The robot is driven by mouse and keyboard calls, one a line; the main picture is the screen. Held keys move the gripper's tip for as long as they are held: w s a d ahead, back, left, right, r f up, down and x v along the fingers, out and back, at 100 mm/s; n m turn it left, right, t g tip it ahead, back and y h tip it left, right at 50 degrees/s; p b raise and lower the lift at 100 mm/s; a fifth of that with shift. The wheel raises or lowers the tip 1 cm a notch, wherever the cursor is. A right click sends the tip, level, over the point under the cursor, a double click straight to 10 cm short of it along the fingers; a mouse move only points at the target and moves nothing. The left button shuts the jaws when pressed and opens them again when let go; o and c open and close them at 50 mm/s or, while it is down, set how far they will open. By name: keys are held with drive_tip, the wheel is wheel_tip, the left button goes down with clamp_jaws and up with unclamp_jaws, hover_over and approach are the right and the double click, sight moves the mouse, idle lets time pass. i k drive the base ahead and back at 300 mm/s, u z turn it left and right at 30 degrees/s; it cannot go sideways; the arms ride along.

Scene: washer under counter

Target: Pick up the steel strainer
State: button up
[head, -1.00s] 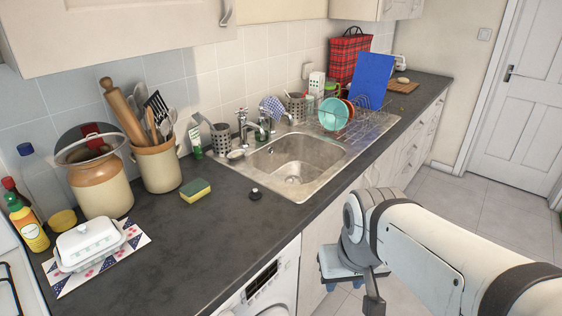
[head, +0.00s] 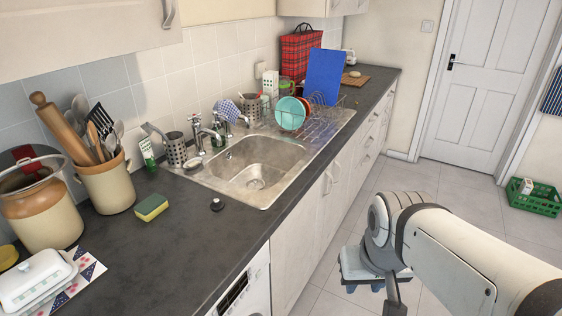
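A small dark round piece with a knob (head: 217,204) lies on the counter between the sponge and the sink; it may be the steel strainer, but it is too small to be sure. Perforated steel holders stand behind the sink, one at the left (head: 176,150) with a utensil in it and one at the right (head: 251,108). My gripper (head: 376,287) hangs low over the floor at the right, apart from the counter and far from these things. My arm partly hides it, and its opening does not show clearly.
The sink (head: 255,172) is set in the dark counter (head: 160,245). A sponge (head: 151,207), a utensil crock (head: 107,185) and a butter dish (head: 35,280) stand at the left. A dish rack (head: 325,122) holds plates. A green crate (head: 535,198) sits on the open floor.

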sight(255, 184)
drive_tip(key=z, duration=1.3)
drive_tip(key=i, duration=2.35)
drive_tip(key=u, duration=1.15)
drive_tip(key=k, duration=0.1)
drive_tip(key=u, duration=2.05)
drive_tip(key=i, duration=1)
drive_tip(key=u, duration=0.05)
